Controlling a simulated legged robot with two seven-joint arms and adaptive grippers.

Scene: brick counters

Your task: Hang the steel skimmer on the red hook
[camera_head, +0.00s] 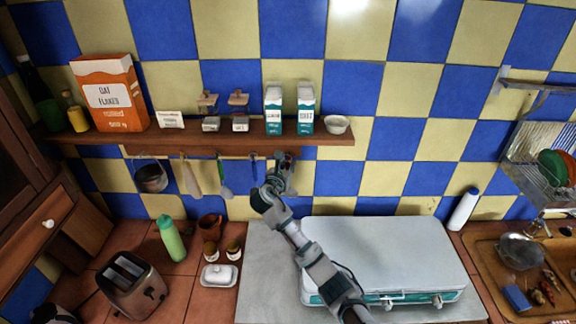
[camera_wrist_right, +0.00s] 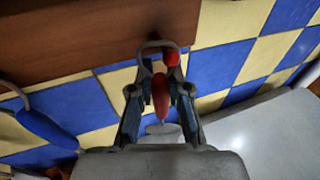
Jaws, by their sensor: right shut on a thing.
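My right gripper (camera_head: 281,168) is just below the shelf's front edge in the head view. In the right wrist view, the right gripper (camera_wrist_right: 160,105) is shut on the red handle (camera_wrist_right: 160,95) of the steel skimmer. The skimmer's grey head (camera_wrist_right: 163,129) shows beyond the fingers, and its wire loop (camera_wrist_right: 143,46) stands at the shelf's lower edge. The red hook (camera_wrist_right: 171,59) shows as a red knob at the right side of the loop. I cannot tell whether the loop is around the hook or only in front of it. My left gripper is not in view.
The wooden shelf (camera_head: 225,144) carries boxes and jars. A pale stove (camera_head: 385,255) lies below.

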